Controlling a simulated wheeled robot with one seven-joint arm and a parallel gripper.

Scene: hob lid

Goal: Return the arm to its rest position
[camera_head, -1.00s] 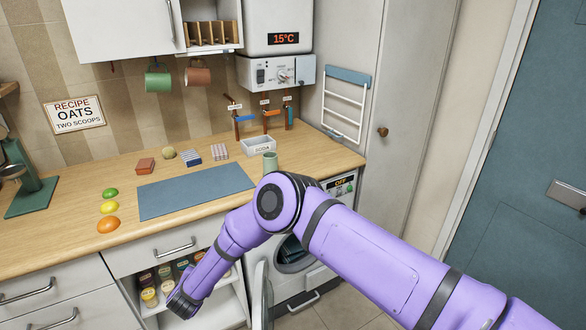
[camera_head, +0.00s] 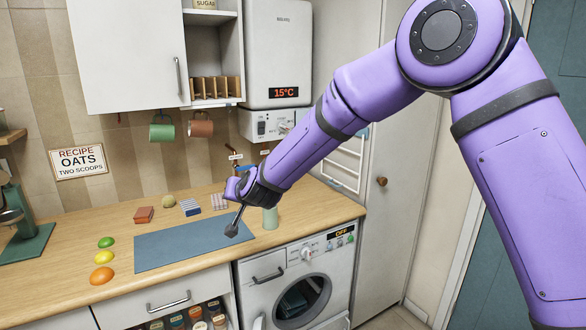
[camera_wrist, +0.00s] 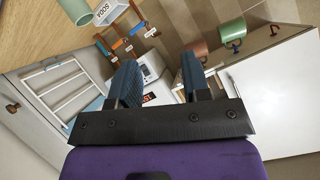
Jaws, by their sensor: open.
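My purple arm is raised and bent, crossing the right half of the head view. My gripper (camera_head: 234,228) hangs over the right part of the blue-grey mat on the counter, seen side-on there. In the wrist view my gripper (camera_wrist: 160,75) shows two dark blue fingers spread well apart, with nothing held between them. The wrist view looks past the fingers to the wall and boiler, tilted. My forearm hides part of the hooks and the soda box in the head view.
The mat (camera_head: 170,247) lies on the wooden counter (camera_head: 50,265). Green (camera_head: 162,131) and brown (camera_head: 200,127) mugs hang under the wall cabinet (camera_head: 125,50). A pale green cup (camera_head: 270,218) stands close to my gripper. The washing machine (camera_head: 290,260) is below; a white towel rack (camera_head: 342,165) is behind my arm.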

